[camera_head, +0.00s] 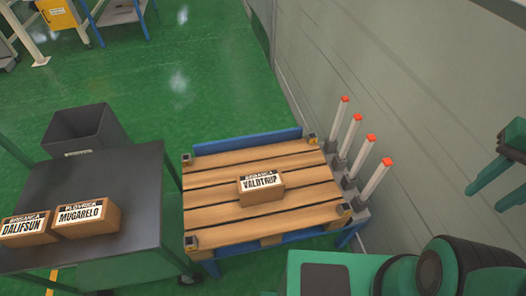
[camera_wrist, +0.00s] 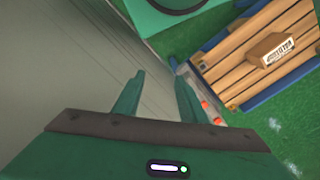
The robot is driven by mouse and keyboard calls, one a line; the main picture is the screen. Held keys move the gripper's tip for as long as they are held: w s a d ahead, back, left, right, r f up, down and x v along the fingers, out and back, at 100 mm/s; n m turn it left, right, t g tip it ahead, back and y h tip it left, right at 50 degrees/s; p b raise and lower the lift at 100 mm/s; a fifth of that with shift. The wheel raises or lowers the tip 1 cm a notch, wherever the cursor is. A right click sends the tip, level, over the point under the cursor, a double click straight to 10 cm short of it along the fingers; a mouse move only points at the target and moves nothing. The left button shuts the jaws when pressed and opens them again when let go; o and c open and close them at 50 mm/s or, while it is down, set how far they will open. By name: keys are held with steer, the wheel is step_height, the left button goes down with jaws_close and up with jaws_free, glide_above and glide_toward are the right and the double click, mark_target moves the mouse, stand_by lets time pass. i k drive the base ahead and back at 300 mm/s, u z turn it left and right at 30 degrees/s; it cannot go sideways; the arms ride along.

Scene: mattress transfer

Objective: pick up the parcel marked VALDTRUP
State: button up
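The parcel marked VALDTRUP (camera_head: 261,188) is a small brown box with a white label. It lies near the middle of a wooden pallet (camera_head: 215,217) on a blue frame. In the wrist view the parcel (camera_wrist: 272,50) shows at the upper right on the pallet (camera_wrist: 231,80). My gripper (camera_head: 479,191) is at the right edge of the head view, in front of the wall and well to the right of the parcel. In the wrist view its two green fingers (camera_wrist: 158,92) stand apart with nothing between them.
A dark cart (camera_head: 110,185) at left holds parcels marked DALIFSUN (camera_head: 27,228) and MUGARELO (camera_head: 86,219). A grey bin (camera_head: 88,129) stands behind it. Several orange-tipped posts (camera_head: 343,130) line the pallet's right side, near the wall (camera_head: 420,90). Green floor beyond the pallet is clear.

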mark_target(255, 188)
steer(key=k, duration=1)
steer(key=u, duration=1.65)
steer(key=i, duration=1.35)
steer(key=z, duration=1.35)
